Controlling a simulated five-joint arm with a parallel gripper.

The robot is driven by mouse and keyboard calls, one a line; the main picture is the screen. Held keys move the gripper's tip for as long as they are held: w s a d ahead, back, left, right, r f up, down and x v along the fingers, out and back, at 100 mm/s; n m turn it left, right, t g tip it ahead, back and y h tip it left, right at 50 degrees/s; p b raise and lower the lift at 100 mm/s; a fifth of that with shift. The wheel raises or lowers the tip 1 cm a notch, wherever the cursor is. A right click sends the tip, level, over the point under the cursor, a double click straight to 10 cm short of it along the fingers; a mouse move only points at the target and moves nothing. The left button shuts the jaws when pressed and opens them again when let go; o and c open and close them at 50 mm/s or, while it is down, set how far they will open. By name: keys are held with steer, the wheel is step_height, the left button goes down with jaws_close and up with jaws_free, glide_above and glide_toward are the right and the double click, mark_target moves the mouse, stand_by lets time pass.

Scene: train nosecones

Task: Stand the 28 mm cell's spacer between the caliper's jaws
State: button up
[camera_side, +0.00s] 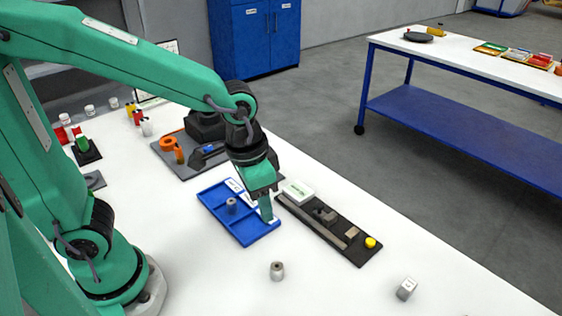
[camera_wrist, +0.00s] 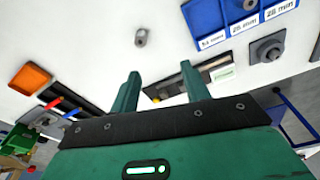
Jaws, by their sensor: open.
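A grey spacer (camera_side: 231,205) stands in the blue tray (camera_side: 252,240). The tray also shows at the upper right of the wrist view (camera_wrist: 205,22), with white size labels along its edge; I cannot read them all surely. A second grey spacer (camera_side: 277,270) stands on the bare table, also in the wrist view (camera_wrist: 140,37). What seems the caliper (camera_side: 322,217) lies on a dark board (camera_side: 358,252) right of the tray; its jaw gap is unclear. My gripper (camera_side: 266,212) is over the tray's right end.
Tools on a grey mat (camera_side: 165,152) stand behind the tray. The front table is mostly clear.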

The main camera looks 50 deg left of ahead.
steer(key=s+a+r+n+t, duration=0.1)
steer(key=s+a+r+t, duration=0.1)
steer(key=a, duration=0.3)
steer(key=s+a+r+n+t, duration=0.2)
steer(key=s+a+r, duration=0.1)
steer(key=a+r, duration=0.2)
steer(key=shift+s+a+r+y, duration=0.3)
steer(key=shift+a, duration=0.35)
steer(key=shift+o, duration=0.4)
steer(key=n+g, duration=0.5)
steer(key=n, duration=1.4)
glide_above(278, 268)
steer(key=f, duration=1.5)
steer(key=shift+a+f, duration=0.2)
steer(key=shift+a, duration=0.1)
steer(key=shift+d+f+n, duration=0.35)
steer(key=shift+f+n, duration=0.1)
steer(key=shift+n, duration=0.05)
